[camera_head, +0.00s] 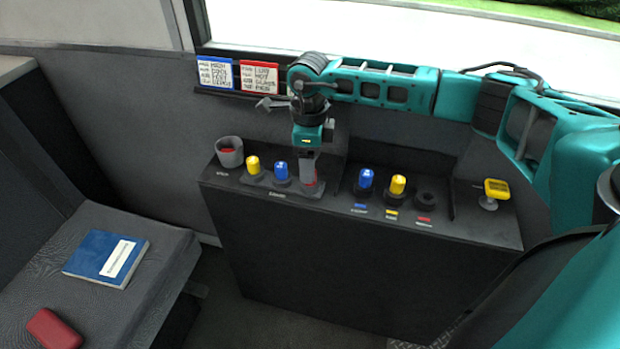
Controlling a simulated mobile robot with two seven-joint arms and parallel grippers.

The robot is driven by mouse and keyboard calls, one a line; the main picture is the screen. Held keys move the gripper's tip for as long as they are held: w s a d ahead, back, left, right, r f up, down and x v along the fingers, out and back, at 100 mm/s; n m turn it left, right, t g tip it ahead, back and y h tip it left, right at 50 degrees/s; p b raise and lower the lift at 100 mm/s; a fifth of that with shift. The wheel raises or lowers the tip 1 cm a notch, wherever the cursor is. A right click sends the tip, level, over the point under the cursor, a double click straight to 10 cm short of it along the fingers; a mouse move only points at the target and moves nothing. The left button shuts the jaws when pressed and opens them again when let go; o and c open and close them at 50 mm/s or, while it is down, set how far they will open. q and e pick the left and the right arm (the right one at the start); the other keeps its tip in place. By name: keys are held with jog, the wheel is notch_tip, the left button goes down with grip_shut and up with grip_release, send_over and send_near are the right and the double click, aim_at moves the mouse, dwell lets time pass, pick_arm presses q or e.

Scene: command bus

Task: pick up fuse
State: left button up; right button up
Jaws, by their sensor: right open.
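My right gripper (309,176) points down at the dark console, over the third place of the left row. It is open, and its fingers are at a red fuse (311,186), mostly hidden by them; I cannot tell whether they touch it. Left of it in that row stand a yellow fuse (253,166) and a blue fuse (281,173). In the right row stand a blue fuse (366,180) and a yellow fuse (398,185). Beside them is an empty black socket (425,199) with a red label. My left gripper is not in view.
A grey cup (229,152) with something red inside stands at the console's (350,255) left end. A yellow device (493,192) stands at its right end. Two sign cards (214,74) (259,77) are behind. A blue book (105,257) and red case (52,328) lie on the seat.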

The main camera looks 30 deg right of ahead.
notch_tip(320, 180, down, 3)
jog(key=shift+f, duration=0.1)
grip_shut()
dwell(0.5)
